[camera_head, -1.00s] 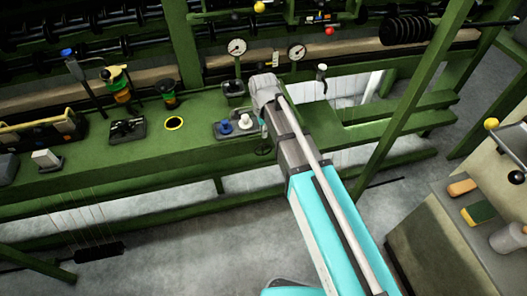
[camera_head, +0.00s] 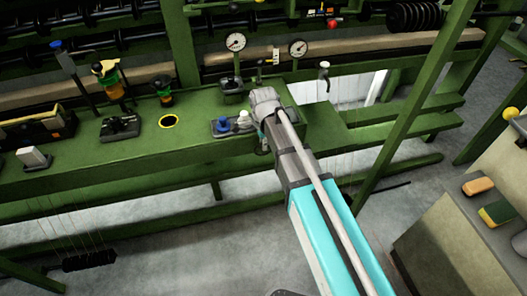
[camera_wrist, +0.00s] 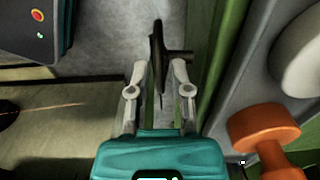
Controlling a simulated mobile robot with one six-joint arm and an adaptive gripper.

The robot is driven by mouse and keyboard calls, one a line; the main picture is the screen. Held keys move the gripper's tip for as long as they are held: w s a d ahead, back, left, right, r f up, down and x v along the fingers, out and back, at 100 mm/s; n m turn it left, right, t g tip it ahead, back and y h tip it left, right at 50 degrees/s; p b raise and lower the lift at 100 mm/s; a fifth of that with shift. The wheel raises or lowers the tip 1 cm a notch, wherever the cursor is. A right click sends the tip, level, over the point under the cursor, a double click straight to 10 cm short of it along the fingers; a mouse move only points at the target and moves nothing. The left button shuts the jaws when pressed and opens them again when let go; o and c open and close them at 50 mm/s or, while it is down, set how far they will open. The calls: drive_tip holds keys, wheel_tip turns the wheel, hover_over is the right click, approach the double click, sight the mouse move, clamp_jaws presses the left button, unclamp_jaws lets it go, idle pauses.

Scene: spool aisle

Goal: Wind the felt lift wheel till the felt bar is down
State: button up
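In the wrist view a dark, thin wheel (camera_wrist: 158,58) shows nearly edge-on, with a short hub or shaft at its right. I take it for the felt lift wheel. My gripper (camera_wrist: 159,66) is open, with one pale finger on each side of the wheel's rim and a gap showing on both sides. In the head view my arm reaches to the front edge of the green bench (camera_head: 95,165), and its end hides the fingers and most of the wheel. A long beige bar (camera_head: 345,57) runs along the back; I cannot tell whether it is the felt bar.
A blue knob (camera_head: 221,125) and a white knob (camera_head: 243,119) stand on the bench close left of my arm's end. Two gauges (camera_head: 236,42) stand behind. In the wrist view an orange knob (camera_wrist: 265,128) is close at the right. A cabinet (camera_head: 450,240) stands at right.

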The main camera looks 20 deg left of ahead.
drive_tip(key=shift+f+b, duration=0.85)
drive_tip(key=shift+f, duration=0.3)
clamp_jaws()
